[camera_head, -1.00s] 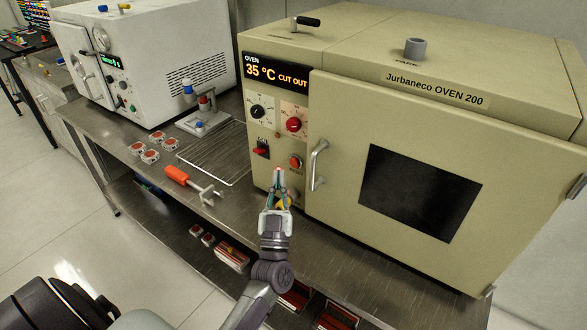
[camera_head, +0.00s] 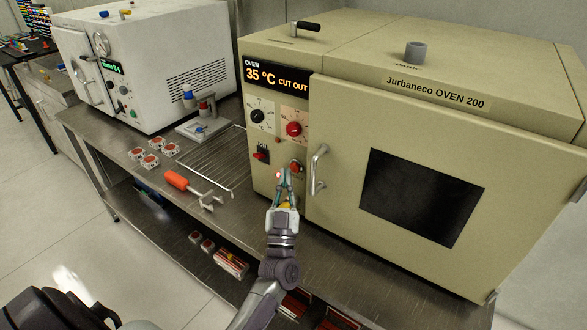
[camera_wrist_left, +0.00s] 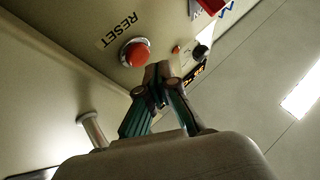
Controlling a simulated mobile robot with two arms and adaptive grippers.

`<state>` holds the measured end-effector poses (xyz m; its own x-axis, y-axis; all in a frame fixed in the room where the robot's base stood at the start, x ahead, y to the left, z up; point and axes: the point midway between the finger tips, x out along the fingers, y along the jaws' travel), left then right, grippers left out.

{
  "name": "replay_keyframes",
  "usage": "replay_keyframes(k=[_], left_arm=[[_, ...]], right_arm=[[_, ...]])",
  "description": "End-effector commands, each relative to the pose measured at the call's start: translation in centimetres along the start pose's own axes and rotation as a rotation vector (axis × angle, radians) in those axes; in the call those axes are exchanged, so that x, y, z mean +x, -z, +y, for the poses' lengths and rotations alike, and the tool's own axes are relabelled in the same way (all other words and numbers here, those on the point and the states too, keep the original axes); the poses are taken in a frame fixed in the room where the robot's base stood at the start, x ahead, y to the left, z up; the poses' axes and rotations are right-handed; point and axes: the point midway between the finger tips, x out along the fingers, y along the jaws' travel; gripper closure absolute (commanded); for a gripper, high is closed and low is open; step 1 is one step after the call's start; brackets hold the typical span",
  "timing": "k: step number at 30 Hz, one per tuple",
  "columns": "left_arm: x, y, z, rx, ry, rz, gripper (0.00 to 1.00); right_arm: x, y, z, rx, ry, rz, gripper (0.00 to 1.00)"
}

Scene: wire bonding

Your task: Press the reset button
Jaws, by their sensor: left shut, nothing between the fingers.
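The red reset button (camera_head: 297,167) is on the front panel of the beige oven (camera_head: 420,130), left of the door handle. In the left wrist view the button (camera_wrist_left: 136,53) is a red dome in a metal ring beside the word RESET. My left gripper (camera_head: 284,172) is in front of the panel, just below and left of the button in the head view. Its fingers are shut and empty. In the left wrist view the fingertips (camera_wrist_left: 158,72) are close to the button, to its lower right; I cannot tell whether they touch the panel. My right gripper does not show.
The door handle (camera_head: 319,170) is right of the gripper. A red switch (camera_head: 261,155) and two knobs are on the panel. A wire rack (camera_head: 212,160) and an orange-handled tool (camera_head: 178,180) lie on the metal bench. A white machine (camera_head: 145,65) stands at left.

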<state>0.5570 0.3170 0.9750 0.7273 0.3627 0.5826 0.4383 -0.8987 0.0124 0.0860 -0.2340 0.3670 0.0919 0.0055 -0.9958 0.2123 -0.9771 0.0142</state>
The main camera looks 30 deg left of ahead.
Motion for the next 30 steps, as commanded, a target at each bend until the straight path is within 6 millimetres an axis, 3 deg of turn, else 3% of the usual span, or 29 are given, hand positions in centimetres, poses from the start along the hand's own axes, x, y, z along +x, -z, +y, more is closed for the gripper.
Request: replay_keyframes(k=[30], left_arm=[[0.59, -0.38, 0.42, 0.0, 0.0, 0.001, 1.0]], right_arm=[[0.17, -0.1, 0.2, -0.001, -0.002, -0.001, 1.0]])
